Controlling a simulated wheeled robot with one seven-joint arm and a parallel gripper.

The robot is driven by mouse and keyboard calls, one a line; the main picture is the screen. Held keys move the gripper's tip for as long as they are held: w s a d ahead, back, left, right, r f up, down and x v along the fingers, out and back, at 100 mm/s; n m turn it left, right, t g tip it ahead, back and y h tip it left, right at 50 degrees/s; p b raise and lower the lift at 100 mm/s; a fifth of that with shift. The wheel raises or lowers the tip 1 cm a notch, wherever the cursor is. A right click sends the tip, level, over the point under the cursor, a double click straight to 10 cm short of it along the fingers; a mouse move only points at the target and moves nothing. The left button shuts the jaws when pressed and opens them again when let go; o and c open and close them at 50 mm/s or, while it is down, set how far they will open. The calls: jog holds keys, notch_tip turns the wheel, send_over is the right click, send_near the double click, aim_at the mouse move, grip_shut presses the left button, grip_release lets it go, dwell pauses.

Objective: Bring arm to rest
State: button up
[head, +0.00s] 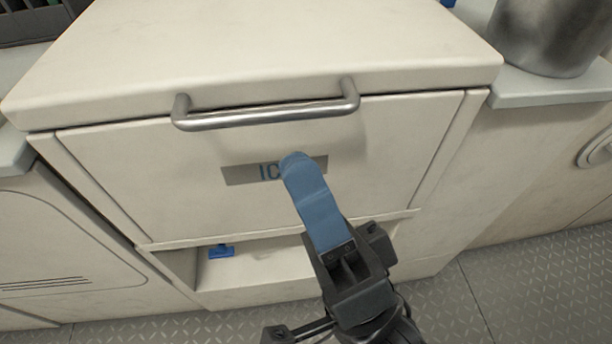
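My gripper (297,168) reaches up from the lower right in the head view, in front of a cream ice chest (150,185). One long blue strip with a rounded tip extends from its dark body; it looks like a finger seen flat-on. A second finger does not show apart from it, so I cannot tell whether the gripper is open or shut. The tip covers part of the chest's label (240,174), where "IC" can be read. I see no object held, though the far side of the strip is hidden.
The chest's lid (270,45) is down, with a metal bar handle (265,115) along its front. A small blue object (221,252) lies in the low recess. A metal pot (550,35) stands on the right counter (545,88). The diamond-plate floor (510,285) looks clear at lower right.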

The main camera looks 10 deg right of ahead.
dwell(0.3)
jog(key=s+d+f+n+g+h, duration=0.4)
jog(key=s+d+f+h, duration=0.3)
jog(key=d+f, duration=0.35)
jog(key=s+d+f+n+g+h, duration=0.2)
jog(key=s+d+g+h, duration=0.15)
jog(key=s, duration=0.35)
jog(key=s+d+f+n+g+h, duration=0.2)
jog(key=s+d+f+h, duration=0.15)
jog(key=s, duration=0.35)
notch_tip(320, 180, up, 37)
jog(key=p, duration=3.5)
jog(key=shift+w+d+f+y+p, duration=0.15)
jog(key=shift+w+d+y+p, duration=0.05)
jog(key=shift+d+y+p, duration=0.1)
